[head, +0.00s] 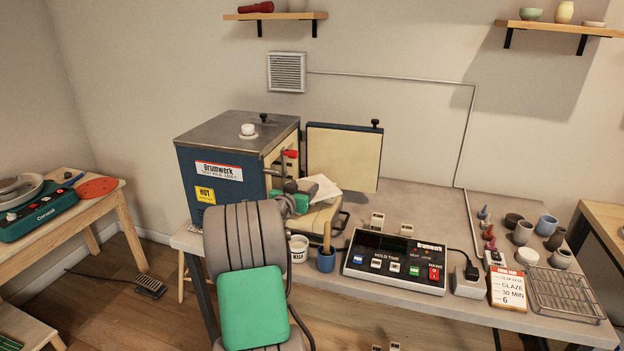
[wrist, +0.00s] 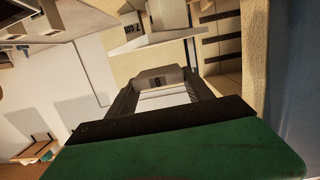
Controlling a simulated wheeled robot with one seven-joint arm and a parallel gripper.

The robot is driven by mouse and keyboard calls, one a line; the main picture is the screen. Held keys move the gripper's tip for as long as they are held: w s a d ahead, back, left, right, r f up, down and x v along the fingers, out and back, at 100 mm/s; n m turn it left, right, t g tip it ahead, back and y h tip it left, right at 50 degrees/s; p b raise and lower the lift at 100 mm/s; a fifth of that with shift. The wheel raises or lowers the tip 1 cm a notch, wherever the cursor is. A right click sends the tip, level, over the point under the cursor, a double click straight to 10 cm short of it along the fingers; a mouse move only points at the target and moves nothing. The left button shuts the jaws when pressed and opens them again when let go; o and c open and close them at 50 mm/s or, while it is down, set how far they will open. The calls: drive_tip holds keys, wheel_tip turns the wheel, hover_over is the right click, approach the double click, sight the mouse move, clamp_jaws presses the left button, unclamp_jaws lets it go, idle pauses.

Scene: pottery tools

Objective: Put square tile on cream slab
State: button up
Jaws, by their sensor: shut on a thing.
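A pale square tile (head: 324,187) is held tilted by my gripper (head: 303,187) in front of the kiln opening in the head view. My gripper is shut on the tile's near edge; its fingertips are small and partly hidden by my own arm. The cream slab (head: 318,217) lies below and just right of the gripper, in front of the kiln, with my arm covering its left part. The tile looks above the slab; whether they touch I cannot tell. In the wrist view, the gripper (wrist: 165,75) points at a pale surface, probably the tile (wrist: 165,46).
The blue kiln (head: 225,170) stands left, its open door (head: 343,158) upright behind the slab. A white mug (head: 299,248) and a blue tool cup (head: 326,261) stand close in front. A controller (head: 395,262) sits right of them. Small pots and a wire rack (head: 566,293) fill the right end.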

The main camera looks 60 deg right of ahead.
sight(312, 184)
drive_tip(key=x, duration=0.2)
drive_tip(key=r+p+x, duration=0.1)
drive_tip(key=x, duration=0.2)
drive_tip(key=p+x, duration=0.1)
drive_tip(key=x, duration=0.2)
drive_tip(key=shift+d+r, duration=0.25)
drive_tip(key=shift+d, duration=0.15)
wheel_tip(312, 184, down, 3)
drive_tip(key=shift+w+f+p, duration=0.1)
drive_tip(key=shift+p, duration=0.85)
drive_tip(key=shift+f+b, duration=0.35)
drive_tip(key=o, duration=1.5)
drive_tip(key=shift+c, duration=0.2)
drive_tip(key=shift+r, duration=0.2)
drive_tip(key=b+v, duration=0.3)
drive_tip(key=v, duration=0.9)
drive_tip(key=shift+f, duration=0.1)
